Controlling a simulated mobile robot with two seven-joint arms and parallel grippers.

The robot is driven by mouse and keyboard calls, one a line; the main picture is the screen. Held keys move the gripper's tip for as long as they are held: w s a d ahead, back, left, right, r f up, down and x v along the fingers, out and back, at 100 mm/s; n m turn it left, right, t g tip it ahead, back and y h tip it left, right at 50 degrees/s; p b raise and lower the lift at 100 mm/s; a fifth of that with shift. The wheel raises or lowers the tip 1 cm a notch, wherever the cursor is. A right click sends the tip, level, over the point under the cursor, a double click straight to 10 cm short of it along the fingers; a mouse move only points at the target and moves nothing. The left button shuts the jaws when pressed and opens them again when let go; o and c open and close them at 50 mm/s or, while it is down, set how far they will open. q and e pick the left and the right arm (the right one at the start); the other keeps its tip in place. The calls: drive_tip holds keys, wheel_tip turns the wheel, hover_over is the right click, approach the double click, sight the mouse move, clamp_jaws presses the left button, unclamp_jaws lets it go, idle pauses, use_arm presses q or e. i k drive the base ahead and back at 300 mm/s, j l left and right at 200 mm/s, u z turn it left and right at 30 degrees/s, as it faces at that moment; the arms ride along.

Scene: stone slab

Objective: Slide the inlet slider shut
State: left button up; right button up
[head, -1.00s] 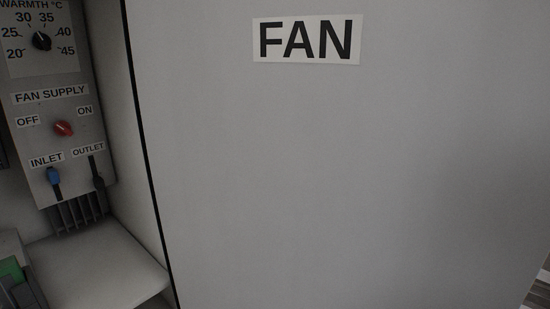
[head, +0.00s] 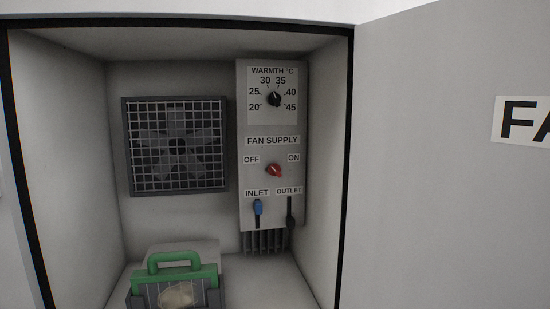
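The inlet slider is a small blue knob (head: 258,207) in a dark vertical slot, under the INLET label (head: 257,193) on the grey control panel (head: 246,130). The knob sits near the upper part of its slot. To its right is the dark outlet slider (head: 290,216), under the OUTLET label. The panel is on the back wall inside an open cabinet. Neither of my grippers is in view.
A caged fan (head: 177,146) is on the back wall, left of the panel. A green-handled case (head: 180,262) stands on the cabinet floor at the front left. The open door (head: 430,180) fills the right side. A red fan supply knob (head: 273,170) sits above the sliders.

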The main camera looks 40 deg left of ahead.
sight(258, 205)
drive_tip(key=u, duration=1.25)
